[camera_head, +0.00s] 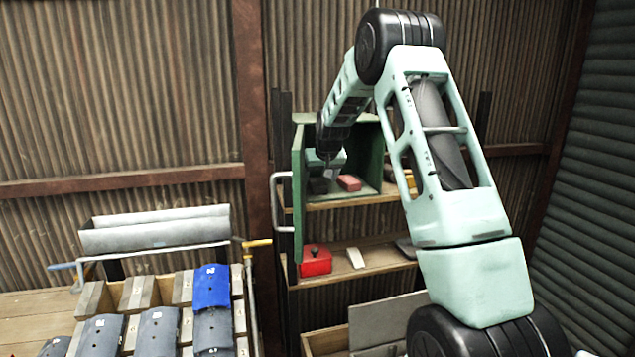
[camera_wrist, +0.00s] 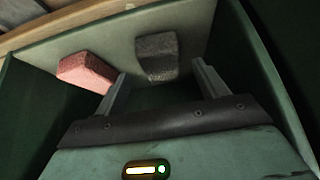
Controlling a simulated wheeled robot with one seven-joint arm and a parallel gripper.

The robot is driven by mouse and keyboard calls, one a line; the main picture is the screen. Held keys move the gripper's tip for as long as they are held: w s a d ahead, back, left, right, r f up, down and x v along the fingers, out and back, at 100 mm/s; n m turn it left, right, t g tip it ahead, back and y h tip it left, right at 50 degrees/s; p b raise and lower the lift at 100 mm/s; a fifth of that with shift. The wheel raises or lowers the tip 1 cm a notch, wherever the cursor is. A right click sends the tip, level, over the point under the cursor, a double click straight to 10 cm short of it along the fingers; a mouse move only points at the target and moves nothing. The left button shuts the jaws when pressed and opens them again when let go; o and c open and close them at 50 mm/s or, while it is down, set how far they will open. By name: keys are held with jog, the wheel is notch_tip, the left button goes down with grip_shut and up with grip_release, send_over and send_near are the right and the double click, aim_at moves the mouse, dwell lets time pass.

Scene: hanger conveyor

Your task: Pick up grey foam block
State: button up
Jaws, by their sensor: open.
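The grey foam block (camera_wrist: 157,55) is a dark, speckled block on the pale floor of a green box (camera_head: 299,190). In the wrist view it lies just ahead of and partly between the fingertips of my gripper (camera_wrist: 160,72), with a visible gap on each side. The gripper is open and empty. In the head view my gripper (camera_head: 328,172) reaches into the box, and the block is a small dark shape (camera_head: 318,186) beside it. I cannot tell the exact height of the fingers over the block.
A red block (camera_head: 349,183) lies right of the grey one in the head view, close to one finger in the wrist view (camera_wrist: 85,70). The box walls (camera_wrist: 262,70) stand close around my gripper. A red case (camera_head: 315,261) is on the shelf below.

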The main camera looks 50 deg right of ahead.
aim_at(318, 182)
jog(key=shift+p+x, duration=0.65)
jog(key=shift+x, duration=0.95)
jog(key=c, duration=1.1)
jog(key=shift+o, duration=0.2)
jog(key=shift+r, duration=0.1)
